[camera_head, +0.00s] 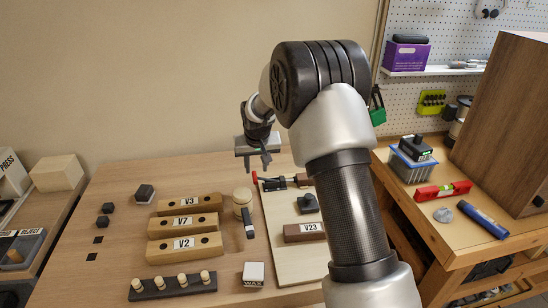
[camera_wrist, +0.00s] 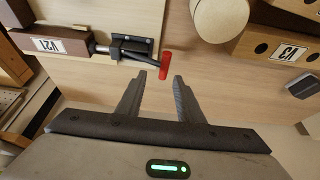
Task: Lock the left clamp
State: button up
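A toggle clamp (camera_wrist: 130,47) with a dark metal body and a red handle (camera_wrist: 166,66) shows in the wrist view, beside a brown block (camera_wrist: 48,42) labelled V21. In the head view the same clamp (camera_head: 272,184) is at the far end of the pale board (camera_head: 277,243), its red handle pointing left. My gripper (camera_wrist: 159,78) is open and empty, with the red handle just past its fingertips and apart from them. In the head view my gripper (camera_head: 266,160) is above the far part of the bench. My arm hides the board's right side.
A round wooden piece (camera_head: 242,200) stands left of the board. Drilled blocks labelled V3 (camera_head: 189,204), V7 (camera_head: 183,225) and V2 (camera_head: 185,247) lie farther left. A block labelled V23 (camera_head: 304,232) is on the board. A white WAX box (camera_head: 253,273) is near the front.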

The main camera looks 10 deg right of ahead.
jog(key=shift+r+p, duration=1.15)
jog(key=shift+r, duration=1.2)
jog(key=s+d+r+p, duration=0.2)
jog(key=s+r, duration=0.7)
jog(key=r, duration=0.2)
jog(key=s+d+r+p, duration=0.2)
jog(key=s+r, duration=0.7)
jog(key=r, duration=0.1)
jog(key=s+d+r+p, duration=0.1)
jog(key=s+r, duration=0.1)
jog(key=s, duration=0.9)
jog(key=s+d+r+t+p, duration=0.1)
jog(key=s, duration=1.1)
jog(key=shift+r+p, duration=0.3)
jog(key=shift+r, duration=0.05)
